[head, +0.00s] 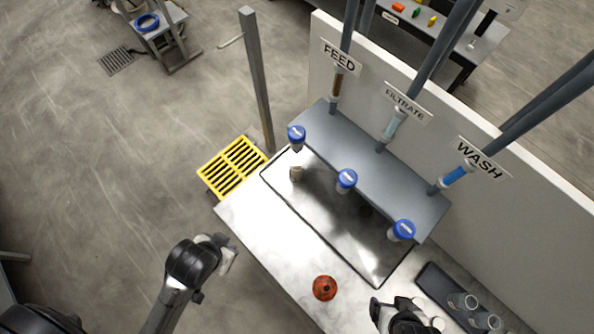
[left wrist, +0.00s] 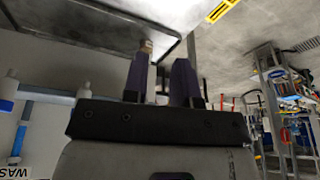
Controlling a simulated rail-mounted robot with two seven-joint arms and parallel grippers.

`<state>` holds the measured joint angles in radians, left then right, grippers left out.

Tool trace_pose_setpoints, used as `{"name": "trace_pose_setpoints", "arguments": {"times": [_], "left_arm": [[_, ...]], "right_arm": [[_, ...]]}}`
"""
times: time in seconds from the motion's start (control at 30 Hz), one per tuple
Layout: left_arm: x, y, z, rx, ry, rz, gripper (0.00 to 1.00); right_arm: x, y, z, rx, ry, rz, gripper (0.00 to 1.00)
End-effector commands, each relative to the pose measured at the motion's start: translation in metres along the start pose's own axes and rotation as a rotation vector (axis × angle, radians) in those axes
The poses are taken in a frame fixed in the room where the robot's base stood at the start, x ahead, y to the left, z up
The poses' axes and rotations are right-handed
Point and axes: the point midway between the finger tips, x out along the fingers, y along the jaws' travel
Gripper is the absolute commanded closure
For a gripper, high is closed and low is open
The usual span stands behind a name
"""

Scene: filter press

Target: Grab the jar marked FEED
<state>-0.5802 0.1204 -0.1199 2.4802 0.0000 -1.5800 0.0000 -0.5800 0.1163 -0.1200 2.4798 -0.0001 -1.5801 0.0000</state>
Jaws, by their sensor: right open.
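No FEED marking is readable on any jar. Clear jars (head: 462,302) sit in a dark rack at lower right. My left gripper (head: 225,250) is off the bench's left edge; its fingers are apart and empty in the left wrist view (left wrist: 162,80). My right gripper (head: 408,316) is open at the bottom, left of the rack.
Blue-topped fittings (head: 347,180) line the grey shelf (head: 375,180). A red round object (head: 325,288) lies on the bench front. A grey post (head: 257,80) rises behind the left end, beside a yellow grate (head: 233,166). FILTRATE (head: 407,103) and WASH (head: 482,158) signs hang on the panel.

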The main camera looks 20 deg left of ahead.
Motion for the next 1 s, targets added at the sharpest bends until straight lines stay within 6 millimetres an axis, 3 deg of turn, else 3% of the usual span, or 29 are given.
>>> {"name": "trace_pose_setpoints", "arguments": {"times": [0.07, 0.63, 0.87, 1.0], "left_arm": [[0.000, 0.001, 0.000, -0.003, 0.000, 0.002, 0.67], [0.000, 0.001, 0.000, -0.003, 0.000, 0.002, 0.12], [0.001, -0.001, 0.000, 0.004, -0.001, -0.003, 0.11], [0.009, -0.005, -0.019, 0.005, 0.051, -0.012, 0.11]], "right_arm": [[0.000, -0.001, 0.000, 0.001, 0.001, -0.001, 0.16], [0.000, 0.001, 0.000, -0.003, 0.000, 0.003, 0.16], [0.001, 0.003, 0.001, -0.009, -0.001, 0.007, 0.16], [0.011, 0.002, 0.004, -0.008, 0.000, 0.007, 0.16]]}}
